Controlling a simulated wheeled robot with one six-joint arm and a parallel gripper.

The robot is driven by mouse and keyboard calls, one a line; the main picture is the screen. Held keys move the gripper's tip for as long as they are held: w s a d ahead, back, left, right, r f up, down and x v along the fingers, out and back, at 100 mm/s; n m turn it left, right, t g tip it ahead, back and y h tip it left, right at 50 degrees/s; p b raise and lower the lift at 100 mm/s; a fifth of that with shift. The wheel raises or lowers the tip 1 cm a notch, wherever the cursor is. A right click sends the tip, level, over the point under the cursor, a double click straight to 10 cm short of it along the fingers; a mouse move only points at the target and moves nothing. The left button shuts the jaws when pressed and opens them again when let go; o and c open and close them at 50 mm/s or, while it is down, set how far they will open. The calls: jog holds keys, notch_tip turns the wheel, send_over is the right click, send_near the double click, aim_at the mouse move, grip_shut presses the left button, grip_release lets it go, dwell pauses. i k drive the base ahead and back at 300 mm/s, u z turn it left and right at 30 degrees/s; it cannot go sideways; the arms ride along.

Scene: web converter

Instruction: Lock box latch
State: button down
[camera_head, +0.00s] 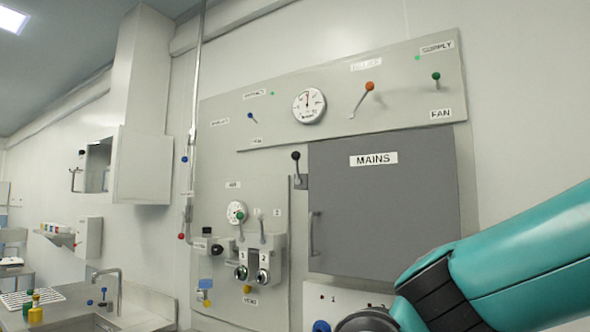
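A grey box door labelled MAINS (385,225) is on the wall panel and looks closed. A small latch lever with a black knob (296,156) stands upright at the door's upper left edge, on a small dark bracket (300,182). A vertical handle (312,233) is on the door's left side. I cannot tell from this view whether the latch is engaged. My teal arm reaches in from the right and covers the door's lower right corner. My gripper is not visible.
A panel with a gauge (309,106) and several coloured-knob levers is above the box. A smaller valve panel (270,202) stands left of it. A white panel (335,299) is below the door. A sink counter (140,316) is at lower left. The space before the latch looks clear.

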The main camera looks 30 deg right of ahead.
aim_at(295, 156)
jog(key=u, duration=0.3)
jog(key=i, duration=0.3)
jog(key=u, duration=0.9)
jog(key=i, duration=1.45)
jog(key=z, duration=0.7)
jog(key=i, duration=0.75)
jog(key=z, duration=0.75)
